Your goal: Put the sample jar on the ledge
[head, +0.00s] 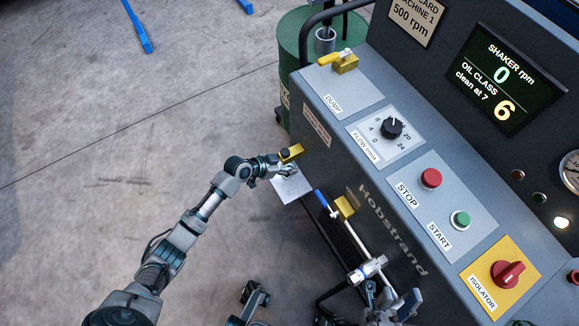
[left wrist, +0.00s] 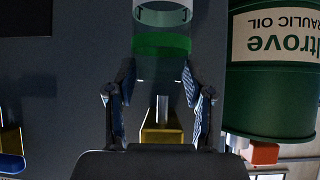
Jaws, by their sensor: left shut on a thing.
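The sample jar (left wrist: 162,18), clear with a green band, shows upside down in the left wrist view. My left gripper (left wrist: 160,95) is shut on its clear end, one finger on each side. In the head view my left gripper (head: 288,170) is at the machine's front, over a pale plate (head: 291,188) that looks like the ledge. I cannot make out the jar there or tell whether it touches the plate. A yellow tap (head: 291,152) is just beyond the gripper; its metal spout (left wrist: 162,108) lines up with the jar. My right gripper cannot be made out clearly among grey parts at the bottom.
The grey machine (head: 320,160) fills the right side, with stop and start buttons (head: 431,178) and a red isolator knob (head: 507,273). A blue-handled yellow valve (head: 345,207) sticks out right of the plate. A green drum (head: 292,45) stands behind.

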